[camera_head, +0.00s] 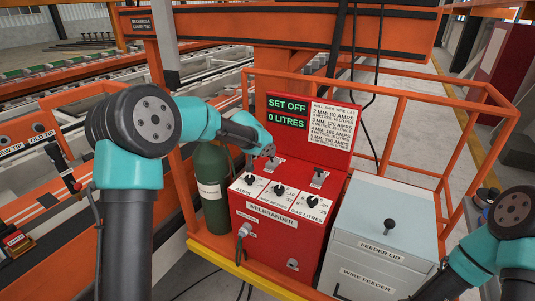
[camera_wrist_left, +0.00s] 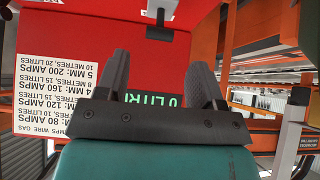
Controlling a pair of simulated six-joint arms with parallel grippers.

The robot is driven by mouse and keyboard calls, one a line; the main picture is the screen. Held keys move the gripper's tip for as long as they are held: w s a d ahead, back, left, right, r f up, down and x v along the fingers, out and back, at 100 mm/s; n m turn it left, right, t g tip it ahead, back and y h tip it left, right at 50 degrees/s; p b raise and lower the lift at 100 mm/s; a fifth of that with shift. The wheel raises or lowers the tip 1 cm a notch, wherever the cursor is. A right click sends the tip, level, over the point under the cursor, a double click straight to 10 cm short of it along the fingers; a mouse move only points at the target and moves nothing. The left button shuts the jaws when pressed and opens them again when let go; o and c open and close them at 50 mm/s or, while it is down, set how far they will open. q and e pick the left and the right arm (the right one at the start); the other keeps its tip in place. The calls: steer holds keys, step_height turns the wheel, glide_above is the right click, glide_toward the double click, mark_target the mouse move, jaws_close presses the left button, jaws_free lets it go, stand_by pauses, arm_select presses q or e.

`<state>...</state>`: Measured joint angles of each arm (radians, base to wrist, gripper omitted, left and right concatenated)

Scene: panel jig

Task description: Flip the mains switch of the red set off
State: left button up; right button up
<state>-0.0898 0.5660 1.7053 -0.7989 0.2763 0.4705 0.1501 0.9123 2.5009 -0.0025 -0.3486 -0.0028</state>
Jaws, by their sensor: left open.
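The red set (camera_head: 262,238), marked WELBRANDER, stands in the middle of the head view. I cannot read which is the mains switch. In the left wrist view my left gripper (camera_wrist_left: 160,85) is open and empty in front of the red panel, with one lever (camera_wrist_left: 160,14) beyond its fingers.
Three dials (camera_head: 280,191) sit on the set's sloped face. A grey wire feeder (camera_head: 385,235) with a black knob stands to the right. A green gas cylinder (camera_head: 212,185) stands to the left. Orange rails (camera_head: 440,125) surround the set, and black cables hang behind.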

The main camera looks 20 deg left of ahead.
arm_select(q)
steer(key=v, duration=1)
steer(key=shift+s, duration=0.15)
steer(key=shift+r, duration=0.1)
